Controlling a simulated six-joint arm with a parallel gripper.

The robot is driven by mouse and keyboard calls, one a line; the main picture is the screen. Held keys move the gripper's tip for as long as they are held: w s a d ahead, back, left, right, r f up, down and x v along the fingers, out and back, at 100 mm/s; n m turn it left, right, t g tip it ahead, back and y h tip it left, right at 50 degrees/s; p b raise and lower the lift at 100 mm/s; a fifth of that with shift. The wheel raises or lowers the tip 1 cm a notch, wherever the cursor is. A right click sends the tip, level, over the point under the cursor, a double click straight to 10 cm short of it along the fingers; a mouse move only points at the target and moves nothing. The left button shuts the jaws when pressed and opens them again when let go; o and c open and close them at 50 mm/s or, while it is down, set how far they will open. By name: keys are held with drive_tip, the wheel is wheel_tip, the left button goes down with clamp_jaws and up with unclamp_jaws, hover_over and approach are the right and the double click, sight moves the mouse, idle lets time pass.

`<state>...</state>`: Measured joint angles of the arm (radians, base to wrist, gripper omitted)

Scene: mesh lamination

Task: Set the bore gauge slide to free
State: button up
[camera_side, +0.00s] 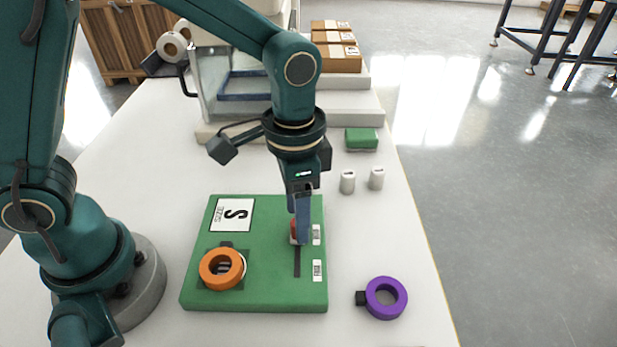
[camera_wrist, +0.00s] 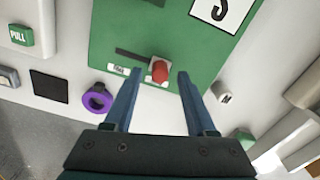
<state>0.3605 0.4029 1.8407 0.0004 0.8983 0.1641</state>
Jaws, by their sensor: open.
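The green board (camera_side: 255,300) lies flat on the white table. Its slide has a red knob (camera_wrist: 160,71) on a pale base and stands at the far end of a dark slot (camera_side: 297,265). The knob is beside the upper label (camera_side: 316,235), and the label (camera_side: 317,271) at the slot's near end appears to read FREE. My gripper (camera_wrist: 157,76) is open, pointing down over the slide, with one finger on each side of the knob in the wrist view. In the side view my gripper (camera_side: 299,240) partly hides the knob; contact cannot be told.
An orange ring (camera_side: 207,270) sits on the board's left, below a SIZE S card (camera_side: 233,215). A purple ring (camera_side: 371,300) lies on the table to the right. Two small pale cylinders (camera_side: 347,182) and a green block (camera_side: 361,139) stand behind.

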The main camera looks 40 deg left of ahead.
drive_tip(key=shift+f, duration=0.55)
clamp_jaws()
drive_tip(key=shift+r, duration=0.1)
idle(0.9)
